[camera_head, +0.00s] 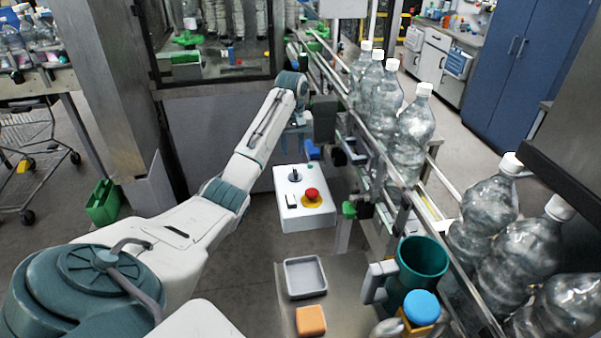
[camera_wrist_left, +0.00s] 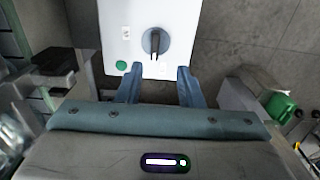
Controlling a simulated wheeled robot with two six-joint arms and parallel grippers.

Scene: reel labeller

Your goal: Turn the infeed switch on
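A white control box (camera_head: 305,212) stands below the conveyor in the head view. On its top are a dark rotary switch (camera_head: 294,175), a red mushroom button (camera_head: 312,194) on a yellow ring, and a green button (camera_wrist_left: 122,65). In the left wrist view the switch knob (camera_wrist_left: 154,42) lies with its bar along the picture's vertical; its label is too small to read. My left gripper (camera_wrist_left: 157,82) is open and empty. Its blue fingertips are near the box's edge, short of the knob and apart from it. My right gripper is not in view.
A conveyor rail (camera_head: 360,125) with several large clear bottles (camera_head: 413,130) runs beside the box. A grey tray (camera_head: 305,277), an orange block (camera_head: 311,320) and a dark green cylinder (camera_head: 423,262) are in front. Open floor lies left of the box.

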